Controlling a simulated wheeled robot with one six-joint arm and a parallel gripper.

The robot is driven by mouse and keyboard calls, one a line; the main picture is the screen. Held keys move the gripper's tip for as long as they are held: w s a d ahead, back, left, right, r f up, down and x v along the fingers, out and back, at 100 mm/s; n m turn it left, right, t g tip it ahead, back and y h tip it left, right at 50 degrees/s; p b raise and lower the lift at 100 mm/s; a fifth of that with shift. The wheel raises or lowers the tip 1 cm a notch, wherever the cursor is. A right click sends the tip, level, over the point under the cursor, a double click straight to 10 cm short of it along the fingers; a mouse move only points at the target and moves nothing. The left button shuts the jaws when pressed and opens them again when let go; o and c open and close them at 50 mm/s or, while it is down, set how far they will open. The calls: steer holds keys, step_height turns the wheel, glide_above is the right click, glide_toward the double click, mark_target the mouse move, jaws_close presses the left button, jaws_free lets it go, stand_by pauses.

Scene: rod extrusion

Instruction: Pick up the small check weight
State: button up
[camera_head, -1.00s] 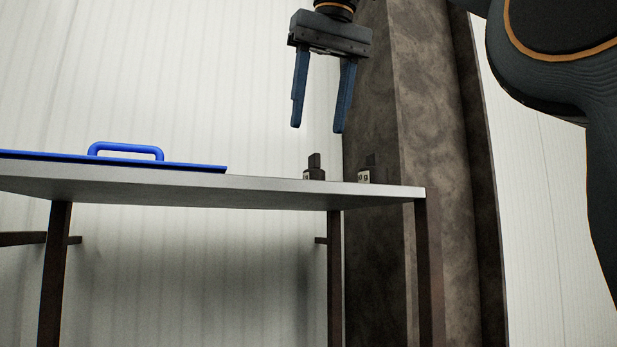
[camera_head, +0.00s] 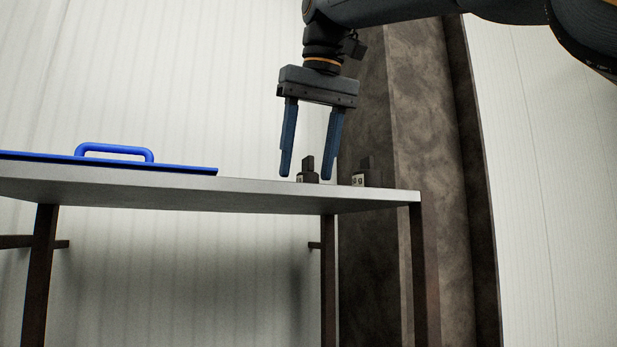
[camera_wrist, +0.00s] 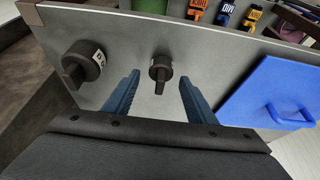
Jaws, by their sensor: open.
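The small check weight (camera_head: 308,172) is a dark block with an upright grip tab, standing on the grey table near its right end. In the wrist view the small check weight (camera_wrist: 160,70) lies between and just beyond my fingertips. My gripper (camera_head: 306,175) is open and pointing down, with its two blue fingers on either side of the weight in the head view. In the wrist view my gripper (camera_wrist: 158,80) shows empty. A larger dark weight (camera_head: 366,176) with a white label stands to the right; it also shows in the wrist view (camera_wrist: 84,62).
A blue plate with a handle (camera_head: 113,150) lies on the table's left part; it is at the right in the wrist view (camera_wrist: 280,90). Orange, blue and yellow items (camera_wrist: 227,12) and a green container (camera_wrist: 148,5) are beyond the table edge. A dark column (camera_head: 430,130) stands behind.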

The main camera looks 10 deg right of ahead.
jaws_close()
steer(key=shift+r, duration=0.2)
